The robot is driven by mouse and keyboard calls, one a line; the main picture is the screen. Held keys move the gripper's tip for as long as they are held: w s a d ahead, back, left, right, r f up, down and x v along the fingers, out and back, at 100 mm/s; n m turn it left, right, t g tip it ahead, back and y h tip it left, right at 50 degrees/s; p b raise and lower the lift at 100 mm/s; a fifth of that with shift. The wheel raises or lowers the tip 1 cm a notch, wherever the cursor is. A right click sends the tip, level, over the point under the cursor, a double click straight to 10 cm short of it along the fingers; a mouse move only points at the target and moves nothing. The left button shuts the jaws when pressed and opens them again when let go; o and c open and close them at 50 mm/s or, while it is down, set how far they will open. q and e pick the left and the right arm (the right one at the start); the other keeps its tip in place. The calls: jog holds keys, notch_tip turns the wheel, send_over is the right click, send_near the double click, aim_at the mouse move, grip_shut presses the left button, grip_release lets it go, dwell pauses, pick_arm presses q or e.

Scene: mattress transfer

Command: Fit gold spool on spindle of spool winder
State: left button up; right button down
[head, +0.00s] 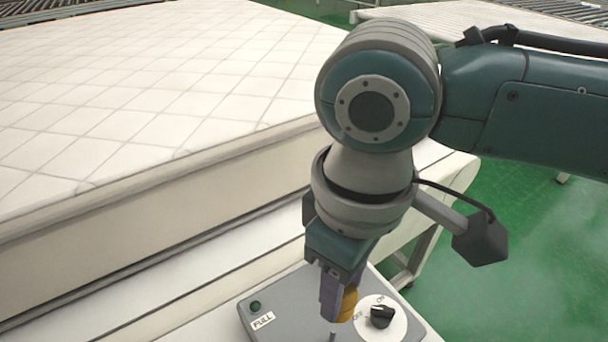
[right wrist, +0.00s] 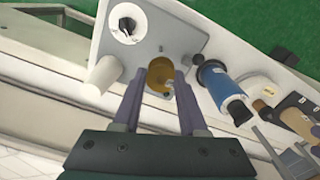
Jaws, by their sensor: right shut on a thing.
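The gold spool (head: 347,303) is held in my right gripper (head: 338,298), low over the grey winder box (head: 290,305). In the right wrist view the spool (right wrist: 158,71) sits between the two fingers of the same gripper (right wrist: 160,88), partly hidden. The box (right wrist: 176,40) lies under and beyond it. My left gripper is not in view.
The box carries a black knob (head: 381,316) on a white dial and a green lamp by a "FULL" label (head: 262,320). A white cylinder (right wrist: 103,74) and a blue spool (right wrist: 224,86) stand either side. A quilted mattress (head: 150,100) lies at the left.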

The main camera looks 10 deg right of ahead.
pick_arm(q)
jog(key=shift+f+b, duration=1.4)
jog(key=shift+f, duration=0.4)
pick_arm(e)
jog(key=shift+f, duration=2.75)
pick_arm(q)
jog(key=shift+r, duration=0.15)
pick_arm(e)
jog(key=shift+r+p, duration=0.1)
jog(key=shift+p, duration=0.3)
pick_arm(q)
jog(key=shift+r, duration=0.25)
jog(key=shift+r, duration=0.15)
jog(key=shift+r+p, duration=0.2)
jog(key=shift+p, duration=0.15)
